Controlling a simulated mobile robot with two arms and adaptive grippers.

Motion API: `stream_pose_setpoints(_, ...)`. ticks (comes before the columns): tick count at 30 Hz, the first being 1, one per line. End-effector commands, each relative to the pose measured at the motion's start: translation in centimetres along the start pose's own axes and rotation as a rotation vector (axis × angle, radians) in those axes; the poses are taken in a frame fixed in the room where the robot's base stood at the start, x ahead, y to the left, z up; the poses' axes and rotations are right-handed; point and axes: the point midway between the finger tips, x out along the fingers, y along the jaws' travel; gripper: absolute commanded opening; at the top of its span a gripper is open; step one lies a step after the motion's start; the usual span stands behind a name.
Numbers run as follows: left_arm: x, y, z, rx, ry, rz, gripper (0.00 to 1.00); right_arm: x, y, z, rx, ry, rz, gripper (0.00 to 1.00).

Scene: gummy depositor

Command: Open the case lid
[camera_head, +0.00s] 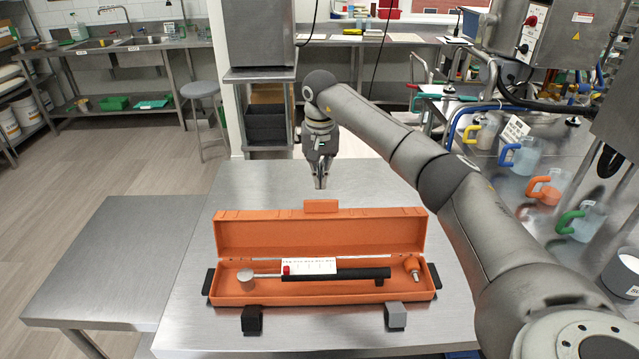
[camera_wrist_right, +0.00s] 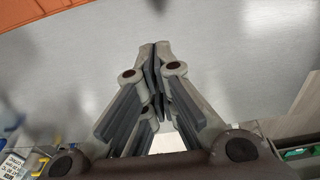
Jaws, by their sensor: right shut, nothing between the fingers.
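The orange case (camera_head: 225,293) sits on the steel table in the head view. Its lid (camera_head: 322,231) stands raised at the back, with an orange latch tab (camera_head: 321,206) on its upper edge. Inside lie a dark rod-like tool with a white label (camera_head: 309,267), a piece with a round grey head (camera_head: 246,279), and a small orange-and-metal part (camera_head: 412,265). My right gripper (camera_head: 320,184) points down just behind the raised lid, shut and empty, apart from the case. In the right wrist view its fingertips (camera_wrist_right: 155,46) meet, and an orange case corner (camera_wrist_right: 35,12) shows at top left. My left gripper is out of view.
Two latch blocks, one black (camera_head: 252,320) and one grey (camera_head: 396,315), stand at the case's front. A lower steel table (camera_head: 115,255) is at left. Jugs with coloured handles, such as an orange one (camera_head: 546,186), stand at right. The tabletop behind the lid is clear.

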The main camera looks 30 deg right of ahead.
Motion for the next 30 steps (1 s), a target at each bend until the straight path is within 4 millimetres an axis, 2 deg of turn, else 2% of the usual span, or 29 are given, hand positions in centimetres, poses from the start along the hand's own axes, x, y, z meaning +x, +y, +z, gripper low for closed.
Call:
stream_pose_setpoints(2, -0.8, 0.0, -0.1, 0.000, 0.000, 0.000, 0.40, 1.7, 0.0, 0.1, -0.001, -0.006, 0.002, 0.00)
stream_pose_setpoints(15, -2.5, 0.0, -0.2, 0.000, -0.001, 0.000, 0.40, 0.6, -0.1, 3.5, -0.003, -0.001, -0.001, 0.00)
stream_pose_setpoints(30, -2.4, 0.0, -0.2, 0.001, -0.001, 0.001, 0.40, 0.5, 0.0, 3.7, -0.001, 0.008, -0.001, 0.00)
